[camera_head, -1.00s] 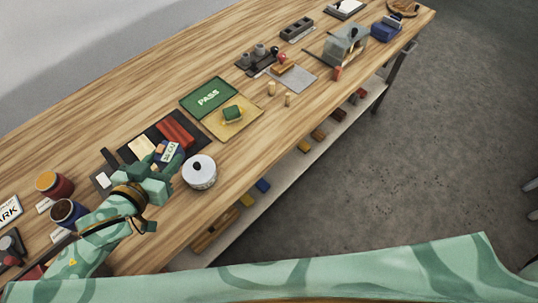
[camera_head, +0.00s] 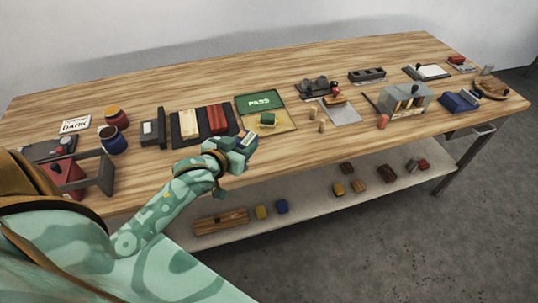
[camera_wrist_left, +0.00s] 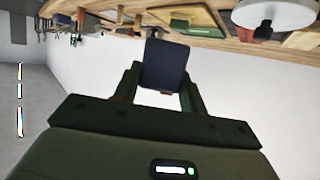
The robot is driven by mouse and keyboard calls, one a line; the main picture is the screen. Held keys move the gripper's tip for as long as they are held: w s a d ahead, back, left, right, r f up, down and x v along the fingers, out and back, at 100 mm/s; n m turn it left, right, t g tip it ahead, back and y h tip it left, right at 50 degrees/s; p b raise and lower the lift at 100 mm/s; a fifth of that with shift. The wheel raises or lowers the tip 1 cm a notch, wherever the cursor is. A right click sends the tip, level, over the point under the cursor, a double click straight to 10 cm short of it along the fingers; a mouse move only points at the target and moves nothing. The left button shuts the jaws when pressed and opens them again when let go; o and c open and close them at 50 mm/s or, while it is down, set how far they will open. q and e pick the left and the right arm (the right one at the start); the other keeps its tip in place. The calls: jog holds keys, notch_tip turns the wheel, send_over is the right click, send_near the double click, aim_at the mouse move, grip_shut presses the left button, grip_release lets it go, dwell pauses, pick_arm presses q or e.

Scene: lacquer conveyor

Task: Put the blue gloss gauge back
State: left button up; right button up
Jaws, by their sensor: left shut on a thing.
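The blue gloss gauge (camera_wrist_left: 165,65) is a dark blue block seen between the two fingers in the left wrist view. My left gripper (camera_head: 241,148) is shut on it and holds it near the front edge of the table in the head view. There it is mostly hidden by the fingers. A black tray (camera_head: 176,138) with red and beige pieces lies just behind and left of the gripper. A dark grey device (camera_head: 152,133) stands left of the tray. My right gripper is not in view.
A green PASS panel (camera_head: 260,101) and a yellow panel (camera_head: 284,123) with a green block (camera_head: 267,119) lie right of the tray. Red (camera_head: 116,115) and blue (camera_head: 112,138) jars stand left. Small pegs stand beyond the yellow panel. A low shelf (camera_head: 320,197) runs below.

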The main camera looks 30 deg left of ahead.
pick_arm(q)
jog(key=w+f+b, duration=0.1)
jog(key=w+f, duration=0.1)
jog(key=w, duration=0.1)
jog(key=w+f+b, duration=0.1)
jog(key=w+f, duration=0.1)
jog(key=w+f+b, duration=0.1)
jog(key=w+f, duration=0.2)
jog(key=shift+w+a+b, duration=0.2)
jog(key=shift+w+b, duration=0.15)
jog(key=shift+w+f, duration=0.4)
jog(key=shift+f, duration=0.05)
jog(key=f+b, duration=0.2)
jog(key=f, duration=0.1)
jog(key=shift+w+f, duration=0.2)
jog(key=shift+f, duration=0.1)
jog(key=shift+r, duration=0.2)
jog(key=shift+f, duration=0.15)
jog(key=o, duration=1.3)
jog(key=shift+c, duration=0.2)
